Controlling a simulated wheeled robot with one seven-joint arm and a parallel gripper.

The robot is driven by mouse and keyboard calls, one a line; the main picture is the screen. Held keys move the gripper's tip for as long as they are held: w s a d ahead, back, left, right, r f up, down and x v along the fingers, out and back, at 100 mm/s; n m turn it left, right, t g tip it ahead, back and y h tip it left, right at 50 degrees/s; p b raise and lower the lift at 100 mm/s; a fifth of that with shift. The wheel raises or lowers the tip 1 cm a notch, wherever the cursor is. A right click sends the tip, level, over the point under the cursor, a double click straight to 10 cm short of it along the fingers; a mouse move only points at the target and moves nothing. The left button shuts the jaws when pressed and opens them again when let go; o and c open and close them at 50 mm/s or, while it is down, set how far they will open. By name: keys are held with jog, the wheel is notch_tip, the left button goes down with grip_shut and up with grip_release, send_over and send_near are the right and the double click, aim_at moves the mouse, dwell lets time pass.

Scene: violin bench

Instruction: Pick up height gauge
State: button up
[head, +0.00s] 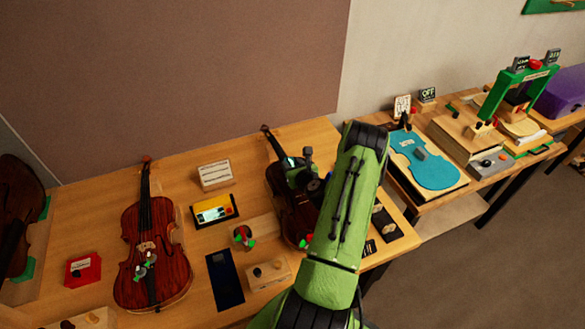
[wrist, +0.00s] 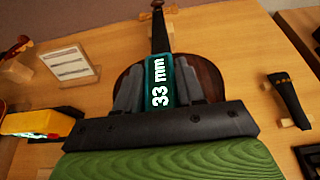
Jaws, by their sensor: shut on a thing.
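The height gauge (wrist: 158,98) is a teal block marked "33 mm" in white. In the wrist view it stands between the two grey fingers of my gripper (wrist: 160,82), which is shut on it. In the head view my gripper (head: 303,172) is over the upper body of the right-hand violin (head: 280,181), and a bit of the gauge's teal (head: 294,162) shows beside it. The violin also shows behind the gauge in the wrist view (wrist: 209,78). I cannot tell whether the gauge touches the violin. My arm hides part of that violin.
Left of it are a card stand (head: 214,174), a yellow device (head: 214,209), a dark mat (head: 225,279) and another violin (head: 150,255). A knobbed wooden block (head: 269,274) sits near the front. A second bench with a blue violin-shaped plate (head: 432,172) is at right.

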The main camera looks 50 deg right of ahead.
aim_at(293, 164)
jog(key=shift+c, duration=0.8)
notch_tip(293, 164, up, 10)
jog(key=shift+r+p, duration=0.1)
jog(key=shift+p, duration=0.5)
